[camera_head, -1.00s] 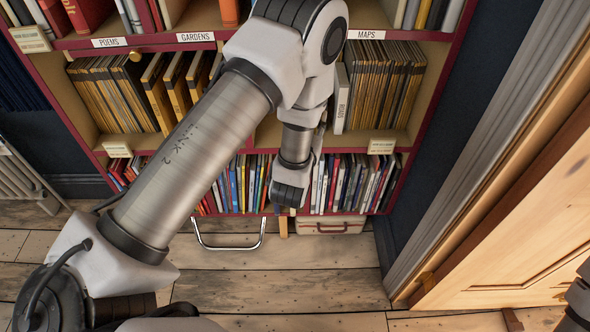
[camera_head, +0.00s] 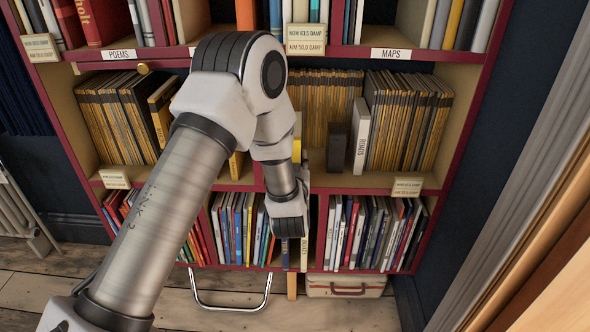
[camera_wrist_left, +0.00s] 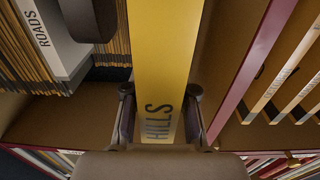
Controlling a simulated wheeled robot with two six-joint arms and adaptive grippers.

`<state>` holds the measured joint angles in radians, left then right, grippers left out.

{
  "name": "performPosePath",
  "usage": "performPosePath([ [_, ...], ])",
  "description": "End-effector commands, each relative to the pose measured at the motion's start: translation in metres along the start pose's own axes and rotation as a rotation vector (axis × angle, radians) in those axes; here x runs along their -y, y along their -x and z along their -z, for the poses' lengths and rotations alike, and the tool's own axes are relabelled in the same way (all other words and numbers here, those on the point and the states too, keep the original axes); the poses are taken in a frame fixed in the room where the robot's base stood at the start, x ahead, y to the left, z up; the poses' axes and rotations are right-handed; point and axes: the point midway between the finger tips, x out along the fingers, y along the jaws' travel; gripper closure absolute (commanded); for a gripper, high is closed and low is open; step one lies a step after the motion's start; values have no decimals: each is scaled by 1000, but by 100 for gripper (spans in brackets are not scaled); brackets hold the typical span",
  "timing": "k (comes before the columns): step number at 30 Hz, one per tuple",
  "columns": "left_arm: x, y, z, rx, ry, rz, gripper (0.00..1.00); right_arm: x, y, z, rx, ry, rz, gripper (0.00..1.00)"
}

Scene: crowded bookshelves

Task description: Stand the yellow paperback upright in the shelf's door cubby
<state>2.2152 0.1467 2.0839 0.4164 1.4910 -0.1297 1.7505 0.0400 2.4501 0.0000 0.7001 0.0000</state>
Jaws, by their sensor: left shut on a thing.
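The yellow paperback (camera_wrist_left: 165,45), with HILLS on its spine, fills the middle of the left wrist view. My left gripper (camera_wrist_left: 159,108) is shut on it, one finger on each side near the HILLS lettering. In the head view only a slim yellow part of the book (camera_head: 297,148) shows beside my arm, in front of the middle shelf row. My wrist hides the gripper's fingers and the book's lower part there. The MAPS cubby's board (camera_head: 350,181) lies behind. I cannot tell whether the book touches it. My right gripper is out of view.
The white ROADS book (camera_head: 361,137) and a dark block (camera_head: 337,147) stand right of the yellow book, before packed thin volumes. A magenta upright (camera_wrist_left: 245,65) is close on its right in the left wrist view. Books (camera_head: 375,232) fill the row below.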

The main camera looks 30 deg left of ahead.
Motion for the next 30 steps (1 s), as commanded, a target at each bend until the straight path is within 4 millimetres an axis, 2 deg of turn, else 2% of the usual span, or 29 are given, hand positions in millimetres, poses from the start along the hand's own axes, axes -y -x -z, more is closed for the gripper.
performPosePath([
  [12, 2, -70, 0, -5, 1, 1, 100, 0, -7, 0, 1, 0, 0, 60],
  [18, 2, -96, 0, -3, 0, 1, 100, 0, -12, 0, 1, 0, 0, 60],
  [21, 2, -96, -8, -1, -1, 0, 100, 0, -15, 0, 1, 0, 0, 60],
  [30, 1, -95, -8, -2, 0, 0, 100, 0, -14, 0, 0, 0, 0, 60],
])
